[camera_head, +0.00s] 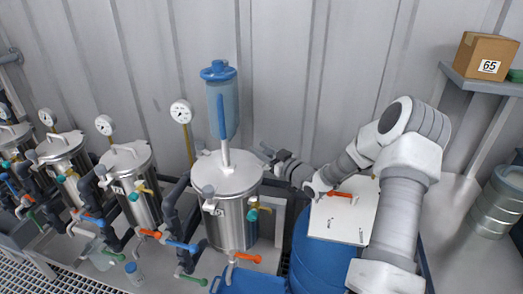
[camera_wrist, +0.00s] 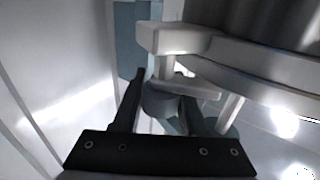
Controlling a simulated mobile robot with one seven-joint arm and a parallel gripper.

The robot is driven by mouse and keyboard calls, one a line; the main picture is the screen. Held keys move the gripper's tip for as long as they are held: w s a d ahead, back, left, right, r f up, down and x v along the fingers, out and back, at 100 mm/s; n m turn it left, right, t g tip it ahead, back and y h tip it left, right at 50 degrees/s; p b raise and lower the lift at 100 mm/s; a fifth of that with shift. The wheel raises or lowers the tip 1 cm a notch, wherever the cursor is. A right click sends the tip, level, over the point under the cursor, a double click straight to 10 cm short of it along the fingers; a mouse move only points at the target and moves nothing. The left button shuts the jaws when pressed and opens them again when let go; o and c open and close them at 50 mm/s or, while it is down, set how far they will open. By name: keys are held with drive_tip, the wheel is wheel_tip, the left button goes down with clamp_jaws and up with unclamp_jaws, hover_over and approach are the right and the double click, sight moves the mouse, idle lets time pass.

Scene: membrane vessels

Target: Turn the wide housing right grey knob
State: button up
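The wide housing (camera_head: 232,215) is the broad steel vessel in the middle of the head view, with a lid and a blue-capped clear cylinder above it. A grey knob (camera_head: 208,191) shows at its front left. My gripper (camera_head: 272,156) is at the lid's right rear edge, reaching in from the right. In the wrist view a dark grey knob (camera_wrist: 162,101), under a pale clamp arm (camera_wrist: 178,38), lies between the two black fingers of my gripper (camera_wrist: 162,95). The fingers are apart, with a narrow gap at the left one. In the head view my gripper mostly hides this knob.
A blue barrel (camera_head: 318,255) with a white board (camera_head: 343,212) on it stands below my forearm. Narrower vessels (camera_head: 130,185) line up at the left, with pipes and coloured valve handles between. A shelf with a cardboard box (camera_head: 486,55) is at the upper right. A corrugated wall is behind.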

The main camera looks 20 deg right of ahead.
clamp_jaws()
drive_tip(key=shift+f+m+h+b, duration=0.1)
drive_tip(key=shift+m+h+b, duration=0.2)
drive_tip(key=shift+h+b, duration=0.2)
drive_tip(key=m+h+b, duration=0.2)
drive_tip(key=h, duration=0.1)
drive_tip(key=d+m+h+b, duration=0.1)
drive_tip(key=m+h+b, duration=0.1)
drive_tip(key=h+b, duration=0.1)
drive_tip(key=m+h+b, duration=0.2)
drive_tip(key=h+b, duration=0.1)
drive_tip(key=h, duration=0.1)
drive_tip(key=shift+d+m+t, duration=0.4)
drive_tip(key=shift+d+h, duration=0.1)
drive_tip(key=shift+h, duration=0.3)
